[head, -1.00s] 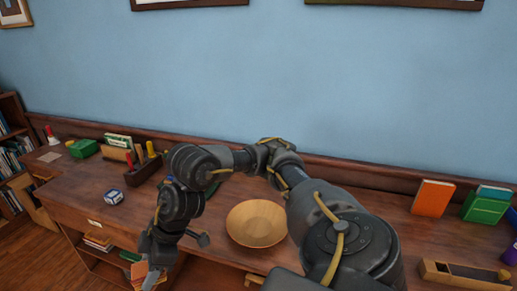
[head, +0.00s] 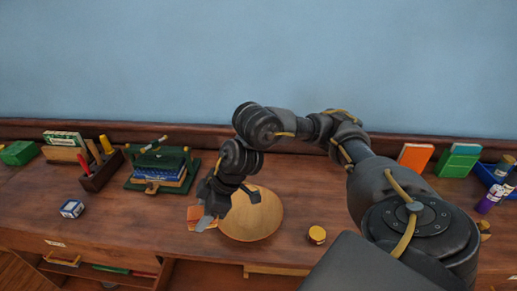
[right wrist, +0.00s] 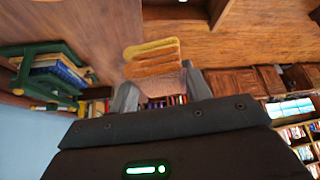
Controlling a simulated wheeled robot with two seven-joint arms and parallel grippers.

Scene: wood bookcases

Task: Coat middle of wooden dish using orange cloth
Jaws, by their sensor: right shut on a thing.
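The wooden dish (head: 252,222) is a round, shallow, light wood bowl on the desk in the head view, partly covered by my right arm. My right gripper (head: 207,221) is at the left side of the dish, pointing down. It is shut on the orange cloth (head: 194,213), which shows just left of the dish. In the right wrist view the cloth (right wrist: 155,62), folded in orange layers with a yellowish edge, sits between the two fingers (right wrist: 158,88). I cannot tell whether the cloth touches the desk. The left gripper is not in view.
A green book stand (head: 160,172) with books is left of the dish. A tool holder (head: 100,168) and a small blue-white box (head: 72,208) lie farther left. A yellow-topped jar (head: 317,235) is right of the dish. Orange (head: 414,157) and green books (head: 455,163) stand at back right.

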